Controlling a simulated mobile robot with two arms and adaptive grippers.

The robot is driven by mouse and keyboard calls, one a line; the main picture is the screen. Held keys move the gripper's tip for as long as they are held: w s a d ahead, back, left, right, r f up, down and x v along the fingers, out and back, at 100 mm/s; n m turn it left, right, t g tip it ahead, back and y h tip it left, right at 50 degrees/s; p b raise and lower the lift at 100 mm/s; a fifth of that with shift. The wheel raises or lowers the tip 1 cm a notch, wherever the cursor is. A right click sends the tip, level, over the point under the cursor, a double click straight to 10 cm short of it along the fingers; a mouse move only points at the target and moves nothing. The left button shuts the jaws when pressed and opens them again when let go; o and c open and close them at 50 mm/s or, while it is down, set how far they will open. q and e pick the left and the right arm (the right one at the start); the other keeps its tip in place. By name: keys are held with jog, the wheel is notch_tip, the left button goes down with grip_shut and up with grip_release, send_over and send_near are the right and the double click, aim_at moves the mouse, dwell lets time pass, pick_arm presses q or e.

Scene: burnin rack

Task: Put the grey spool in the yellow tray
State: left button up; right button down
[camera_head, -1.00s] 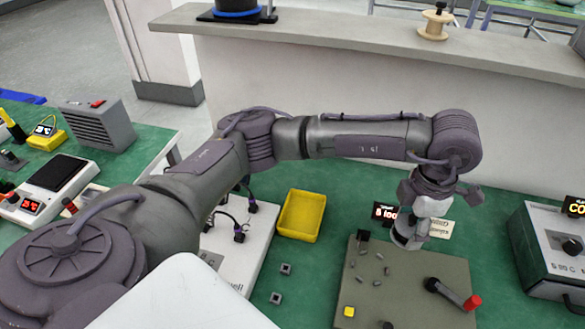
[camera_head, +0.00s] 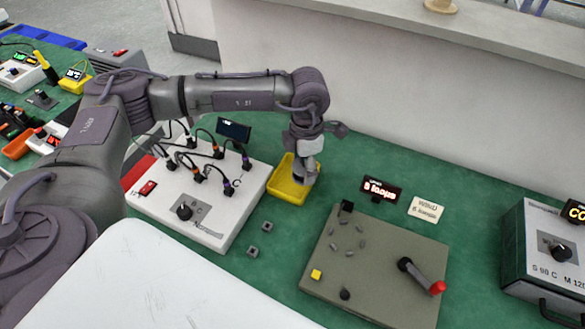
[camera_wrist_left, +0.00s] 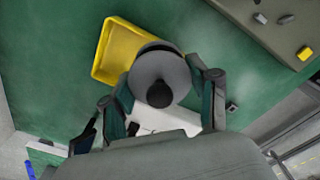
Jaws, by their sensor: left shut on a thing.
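The grey spool (camera_wrist_left: 172,66), a round flange with a dark hub, is between the fingers of my left gripper in the left wrist view. My left gripper (camera_head: 304,178) is shut on it. The yellow tray (camera_head: 281,192) lies on the green bench, and the gripper is above its right part in the head view. In the left wrist view the spool overlaps the tray's (camera_wrist_left: 113,50) right side and hides part of it. The spool's height above the tray is hard to tell. In the head view the spool is hard to separate from the gripper. My right gripper is not in view.
A white box with sockets and black cables (camera_head: 207,212) stands left of the tray. An olive board (camera_head: 375,268) with a red-handled crank (camera_head: 424,276) lies to the right. Small signs (camera_head: 381,190) stand behind the board. Two small grey blocks (camera_head: 253,252) lie in front of the tray.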

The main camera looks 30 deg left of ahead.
aim_at(294, 162)
pick_arm(q)
jog(key=a, duration=0.1)
jog(key=w+a+f, duration=0.1)
jog(key=a+f, duration=0.1)
jog(key=shift+w+a+f+p, duration=0.15)
jog(key=shift+w+a+p, duration=0.05)
jog(key=shift+w+p, duration=0.15)
jog(key=shift+a+f, duration=0.1)
jog(key=shift+f, duration=0.1)
notch_tip(294, 162, down, 3)
jog(key=shift+f+p, duration=0.15)
jog(key=shift+p, duration=0.35)
jog(key=shift+w+f, duration=0.1)
jog(key=shift+f, duration=0.1)
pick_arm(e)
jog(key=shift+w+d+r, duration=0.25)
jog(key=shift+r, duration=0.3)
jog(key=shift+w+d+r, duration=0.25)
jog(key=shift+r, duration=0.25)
pick_arm(q)
jog(key=shift+f, duration=0.1)
jog(key=shift+f, duration=0.15)
jog(key=o, duration=0.8)
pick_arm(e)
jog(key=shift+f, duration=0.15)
pick_arm(q)
jog(key=shift+o, duration=0.2)
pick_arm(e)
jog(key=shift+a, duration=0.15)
